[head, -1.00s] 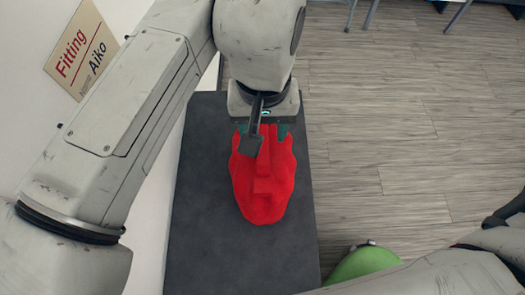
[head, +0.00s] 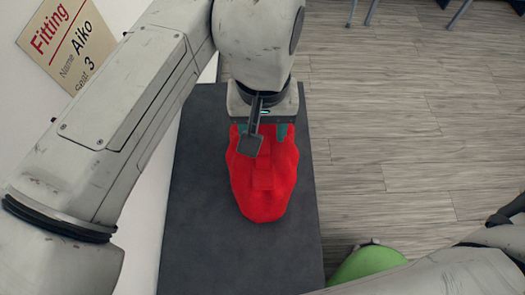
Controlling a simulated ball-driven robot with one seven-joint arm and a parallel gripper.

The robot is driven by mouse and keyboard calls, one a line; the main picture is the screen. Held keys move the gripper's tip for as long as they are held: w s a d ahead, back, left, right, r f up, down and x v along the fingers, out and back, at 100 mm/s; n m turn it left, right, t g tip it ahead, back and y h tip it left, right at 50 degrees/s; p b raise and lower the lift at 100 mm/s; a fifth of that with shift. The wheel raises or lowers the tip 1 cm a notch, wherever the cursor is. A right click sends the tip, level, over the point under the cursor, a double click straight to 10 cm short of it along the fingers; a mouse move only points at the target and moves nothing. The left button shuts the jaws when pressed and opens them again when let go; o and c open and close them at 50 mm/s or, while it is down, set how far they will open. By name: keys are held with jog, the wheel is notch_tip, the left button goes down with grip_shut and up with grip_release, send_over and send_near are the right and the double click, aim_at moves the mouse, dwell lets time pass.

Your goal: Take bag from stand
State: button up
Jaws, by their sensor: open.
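A red bag (head: 262,188) lies on a dark grey stand (head: 200,235). My gripper (head: 262,130) is over the far end of the bag, with its jaws open. One dark finger with a square pad overlaps the bag's far part in the picture. Teal patches show at the bag's far edge beside the gripper. I cannot tell whether the fingers touch the bag.
A sign (head: 62,43) reading "Fitting, Name Aiko, Seat 3" is on the white wall at left. A green rounded object (head: 366,262) is at the stand's lower right. Wooden floor (head: 420,130) at right is mostly clear; metal legs show at the top.

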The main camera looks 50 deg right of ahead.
jog(key=shift+f, duration=0.15)
jog(key=shift+c, duration=0.3)
grip_shut()
dwell(0.3)
dwell(0.9)
